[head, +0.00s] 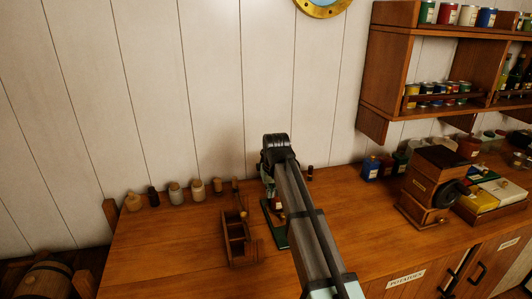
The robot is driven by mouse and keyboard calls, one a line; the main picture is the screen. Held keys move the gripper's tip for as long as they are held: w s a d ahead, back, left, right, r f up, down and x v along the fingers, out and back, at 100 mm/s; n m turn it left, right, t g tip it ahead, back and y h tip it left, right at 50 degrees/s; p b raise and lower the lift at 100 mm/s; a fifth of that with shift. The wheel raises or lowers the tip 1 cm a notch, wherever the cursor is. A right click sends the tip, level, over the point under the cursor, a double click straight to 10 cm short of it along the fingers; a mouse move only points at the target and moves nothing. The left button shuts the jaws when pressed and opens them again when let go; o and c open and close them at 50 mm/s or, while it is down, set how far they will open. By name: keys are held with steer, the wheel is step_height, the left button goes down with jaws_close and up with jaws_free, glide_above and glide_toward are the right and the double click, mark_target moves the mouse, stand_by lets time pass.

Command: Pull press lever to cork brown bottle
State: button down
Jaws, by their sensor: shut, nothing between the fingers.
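My arm reaches from the bottom of the head view to the back of the counter. My gripper (268,163) is at its dark far end, shut and empty, with its fingers mostly hidden by the arm. It is above the press, whose green base (279,238) shows on the counter left of my arm. A small reddish-brown piece, perhaps part of a bottle (279,205), shows just above that base, beside the arm. Most of the press, its lever and the brown bottle are hidden behind my arm, so I cannot tell whether the gripper touches the lever.
A wooden bottle carrier (242,247) stands left of the press. Several small jars (197,189) line the wall behind. A wooden grinder (431,185) and a tray (497,209) stand at right, under a shelf (420,50). The counter (165,250) is clear at left.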

steer(key=shift+s+f, duration=0.1)
steer(key=shift+s+d+f, duration=0.25)
steer(key=shift+s+f, duration=0.35)
steer(key=shift+s, duration=0.05)
steer(key=c, duration=0.7)
jaws_free()
steer(key=shift+r, duration=0.15)
steer(key=p+v, duration=0.1)
steer(key=v, duration=0.1)
steer(key=w+p+v, duration=0.1)
steer(key=v, duration=0.1)
steer(key=p+v, duration=0.2)
steer(key=shift+w+a+r, duration=0.15)
steer(key=shift+a+r, duration=0.1)
steer(key=shift+r, duration=0.25)
